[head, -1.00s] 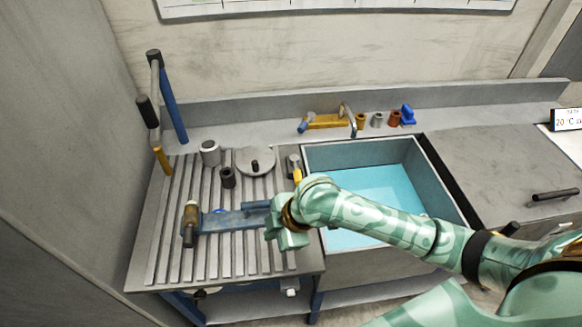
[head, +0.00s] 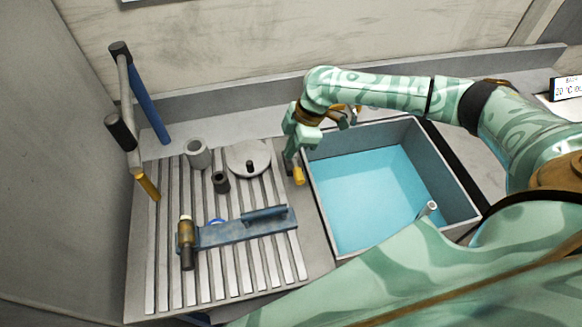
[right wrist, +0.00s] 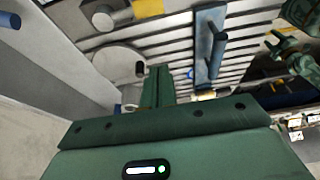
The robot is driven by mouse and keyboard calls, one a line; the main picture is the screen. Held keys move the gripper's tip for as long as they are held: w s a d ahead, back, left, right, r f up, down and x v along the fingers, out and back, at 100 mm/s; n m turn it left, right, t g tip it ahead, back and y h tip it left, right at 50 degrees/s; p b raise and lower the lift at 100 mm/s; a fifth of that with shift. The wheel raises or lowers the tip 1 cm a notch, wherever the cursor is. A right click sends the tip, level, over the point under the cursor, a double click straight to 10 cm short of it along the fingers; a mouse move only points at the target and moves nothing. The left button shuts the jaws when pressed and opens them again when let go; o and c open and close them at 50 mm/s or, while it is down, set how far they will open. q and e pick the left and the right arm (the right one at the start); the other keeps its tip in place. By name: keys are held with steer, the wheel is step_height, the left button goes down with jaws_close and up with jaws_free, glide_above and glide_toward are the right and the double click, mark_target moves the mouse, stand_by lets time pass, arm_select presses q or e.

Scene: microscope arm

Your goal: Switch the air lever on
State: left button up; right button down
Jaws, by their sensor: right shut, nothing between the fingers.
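A small lever with a yellow grip (head: 299,176) stands on the strip between the slatted rack and the sink in the head view. I take it for the air lever; no label on it can be read. Its grey base is largely hidden by my right gripper (head: 289,168). That gripper points down right beside the lever, with its fingertips close to the yellow grip; I cannot tell whether they touch. In the right wrist view its fingers (right wrist: 158,88) are shut with nothing between them. The lever is not clearly seen there.
The sink (head: 420,140) with blue water lies to the right. On the slatted rack are a round grey disc (head: 247,158), two grey cups (head: 197,153) and a blue arm (head: 240,229). A tall jointed post (head: 126,95) stands at the left.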

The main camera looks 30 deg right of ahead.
mark_target(296, 169)
steer(key=b+x, duration=0.1)
steer(key=x, duration=0.9)
steer(key=shift+w+f, duration=0.2)
steer(key=shift+f, duration=0.1)
steer(key=d, duration=0.1)
steer(key=s+d, duration=0.1)
steer(key=d, duration=0.1)
steer(key=shift+d+f, duration=0.15)
steer(key=shift+d, duration=0.2)
arm_select(q)
steer(key=shift+w+f, duration=0.25)
steer(key=shift+w, duration=0.55)
arm_select(e)
steer(key=shift+s+d, duration=0.1)
